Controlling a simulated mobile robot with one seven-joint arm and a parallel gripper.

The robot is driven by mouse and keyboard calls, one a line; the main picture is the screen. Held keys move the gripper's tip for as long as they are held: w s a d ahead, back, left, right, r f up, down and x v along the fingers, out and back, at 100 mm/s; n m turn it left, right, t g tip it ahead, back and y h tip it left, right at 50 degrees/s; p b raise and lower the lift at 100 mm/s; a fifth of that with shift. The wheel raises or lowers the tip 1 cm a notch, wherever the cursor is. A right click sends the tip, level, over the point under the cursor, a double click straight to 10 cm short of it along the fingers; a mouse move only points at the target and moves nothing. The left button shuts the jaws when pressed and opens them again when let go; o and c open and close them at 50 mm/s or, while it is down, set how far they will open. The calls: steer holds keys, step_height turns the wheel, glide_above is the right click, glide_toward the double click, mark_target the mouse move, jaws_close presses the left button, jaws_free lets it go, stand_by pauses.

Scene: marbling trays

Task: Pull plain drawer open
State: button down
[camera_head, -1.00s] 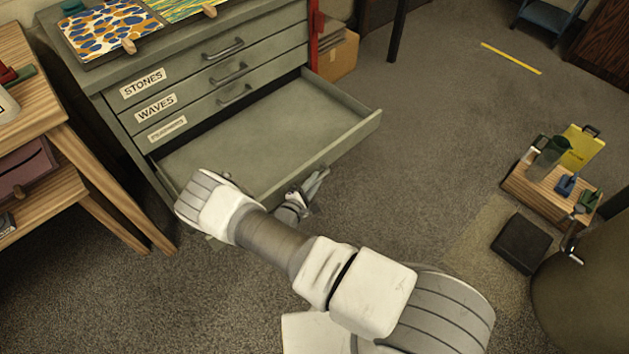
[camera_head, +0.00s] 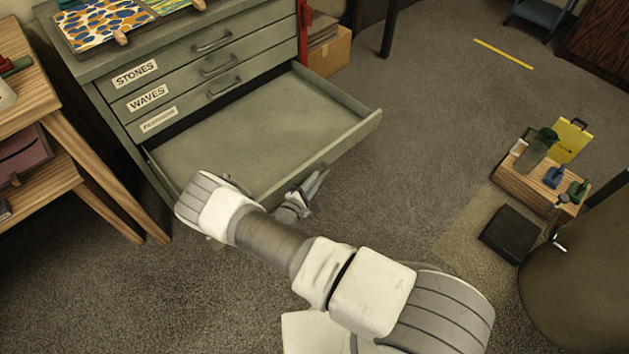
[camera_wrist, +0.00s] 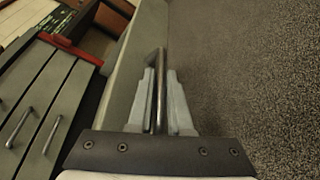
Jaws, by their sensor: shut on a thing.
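The plain drawer (camera_head: 270,125) is the lowest drawer showing in the grey-green cabinet (camera_head: 120,100). It stands far out of the cabinet and its inside is empty. In the wrist view the drawer's front (camera_wrist: 138,60) runs along the left of the fingers, with its metal bar handle (camera_wrist: 158,75) between them. My gripper (camera_wrist: 160,100) is shut on this handle. In the head view my gripper (camera_head: 308,190) is at the drawer's front, and my arm hides part of that front and the handle.
Closed drawers above carry labels such as STONES (camera_head: 135,74) and WAVES (camera_head: 148,97). A wooden table (camera_head: 60,120) stands close on the left. A cardboard box (camera_head: 330,52) is behind the cabinet's right side. A wooden caddy (camera_head: 535,185) and dark box (camera_head: 510,235) are at right. Carpet between is clear.

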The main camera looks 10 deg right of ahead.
steer(key=shift+a, duration=0.15)
steer(key=c, duration=1.1)
jaws_free()
steer(key=p+v, duration=0.2)
steer(key=v, duration=1.5)
steer(key=shift+s+a+r+p, duration=0.1)
steer(key=shift+s+r+p, duration=0.1)
steer(key=shift+p, duration=0.15)
